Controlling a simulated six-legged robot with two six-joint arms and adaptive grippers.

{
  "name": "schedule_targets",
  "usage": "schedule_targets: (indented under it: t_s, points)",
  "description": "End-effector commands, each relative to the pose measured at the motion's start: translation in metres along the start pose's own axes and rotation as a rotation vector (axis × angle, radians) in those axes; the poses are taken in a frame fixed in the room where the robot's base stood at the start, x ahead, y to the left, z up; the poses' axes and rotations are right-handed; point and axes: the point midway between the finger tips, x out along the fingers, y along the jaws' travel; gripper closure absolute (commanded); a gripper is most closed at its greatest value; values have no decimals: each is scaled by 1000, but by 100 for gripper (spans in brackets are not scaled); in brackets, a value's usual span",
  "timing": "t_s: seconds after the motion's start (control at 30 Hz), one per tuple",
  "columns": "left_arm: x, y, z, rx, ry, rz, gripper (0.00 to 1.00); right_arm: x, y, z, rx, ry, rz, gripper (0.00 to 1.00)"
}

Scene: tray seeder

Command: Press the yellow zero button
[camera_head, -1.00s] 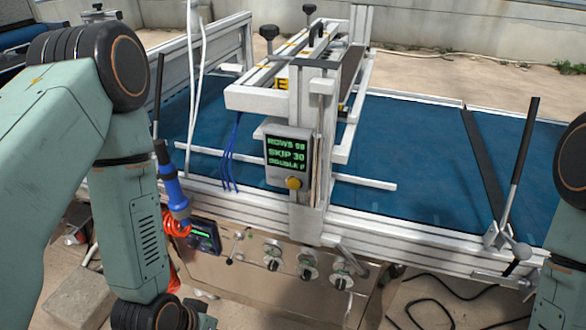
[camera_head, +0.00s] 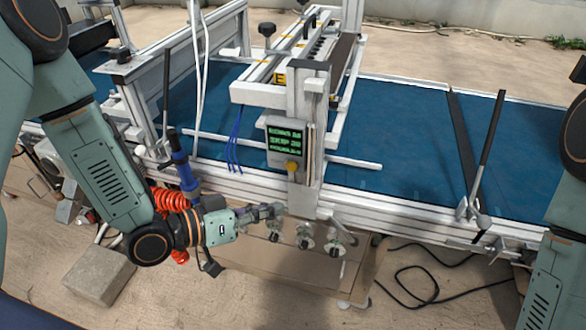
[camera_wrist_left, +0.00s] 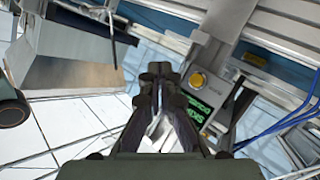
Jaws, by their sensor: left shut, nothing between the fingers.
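The yellow button (camera_head: 293,167) sits low on the dark counter box (camera_head: 271,155) with a green-lit display (camera_head: 285,141), on the machine's upright post. The display text is blurred. In the left wrist view the yellow button (camera_wrist_left: 197,80) is right of the fingertips, by the green display (camera_wrist_left: 194,112). My left gripper (camera_head: 275,209) is shut and empty, below and slightly left of the button and apart from it in the head view. It also shows in the left wrist view (camera_wrist_left: 160,72). My right gripper is out of view; only part of my right arm shows.
Metal knobs (camera_head: 303,238) stand on the front panel, close to my left gripper. A blue-handled tool (camera_head: 183,168) with a red coiled hose (camera_head: 170,200) hangs beside my left forearm. The blue belt (camera_head: 410,130) runs behind the post. Blue cables (camera_head: 234,150) hang left of the box.

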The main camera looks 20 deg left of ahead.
Motion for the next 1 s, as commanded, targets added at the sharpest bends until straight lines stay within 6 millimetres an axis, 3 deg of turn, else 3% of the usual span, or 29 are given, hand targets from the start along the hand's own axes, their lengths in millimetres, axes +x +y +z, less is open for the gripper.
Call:
schedule_targets:
  t_s: [0.37, 1.0]
  points:
    - [4, -3, -2, 1, -2, -1, 100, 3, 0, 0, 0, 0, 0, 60]
    - [53, -38, -36, 1, -3, -1, 100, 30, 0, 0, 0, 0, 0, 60]
